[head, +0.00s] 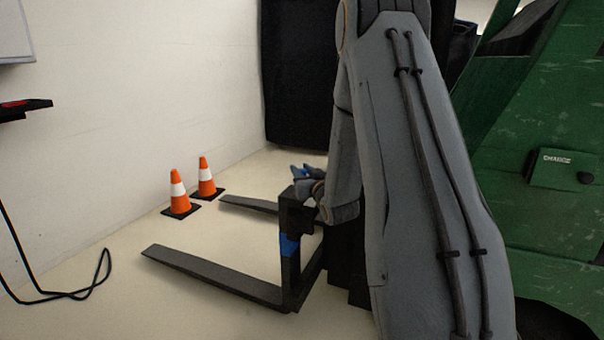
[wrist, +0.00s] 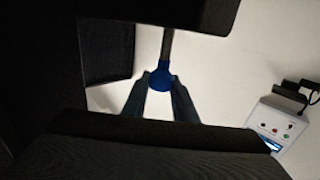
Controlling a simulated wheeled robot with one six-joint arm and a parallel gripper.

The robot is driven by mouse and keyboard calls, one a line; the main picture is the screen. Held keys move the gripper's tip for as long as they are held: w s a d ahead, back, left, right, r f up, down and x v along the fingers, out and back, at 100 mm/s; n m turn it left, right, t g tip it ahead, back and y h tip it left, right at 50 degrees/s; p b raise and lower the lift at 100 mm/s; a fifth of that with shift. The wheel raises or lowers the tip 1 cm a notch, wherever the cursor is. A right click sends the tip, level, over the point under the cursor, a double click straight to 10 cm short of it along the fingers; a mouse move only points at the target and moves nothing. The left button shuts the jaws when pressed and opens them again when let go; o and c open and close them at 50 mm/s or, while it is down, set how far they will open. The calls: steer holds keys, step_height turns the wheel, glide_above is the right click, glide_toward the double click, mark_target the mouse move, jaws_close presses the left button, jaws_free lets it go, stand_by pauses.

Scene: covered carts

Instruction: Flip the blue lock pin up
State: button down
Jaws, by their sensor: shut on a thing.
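The blue lock pin shows in the wrist view as a round blue knob (wrist: 159,81) on a short grey stem. The stem runs from the knob to a dark bar at the top of the picture. My gripper (wrist: 160,77) has one finger on each side of the knob and is shut on it. In the head view my gripper (head: 306,178) is at the top of the near fork's dark upright (head: 291,216), partly behind my arm. A small blue patch shows there, but I cannot tell pin from fingertips.
Two dark forks (head: 212,275) reach left over the pale floor, and the upright has a blue band (head: 288,245). Two orange cones (head: 179,194) stand by the wall. The green truck body (head: 550,120) is at the right. A wall box (wrist: 277,126) shows in the wrist view.

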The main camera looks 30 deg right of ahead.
steer(key=shift+r, duration=0.25)
steer(key=c, duration=1.4)
jaws_free()
steer(key=shift+c, duration=0.2)
steer(key=s, duration=0.2)
steer(key=s+p, duration=0.1)
steer(key=s, duration=0.2)
steer(key=s+a, duration=0.1)
steer(key=s, duration=0.1)
steer(key=shift+s, duration=0.4)
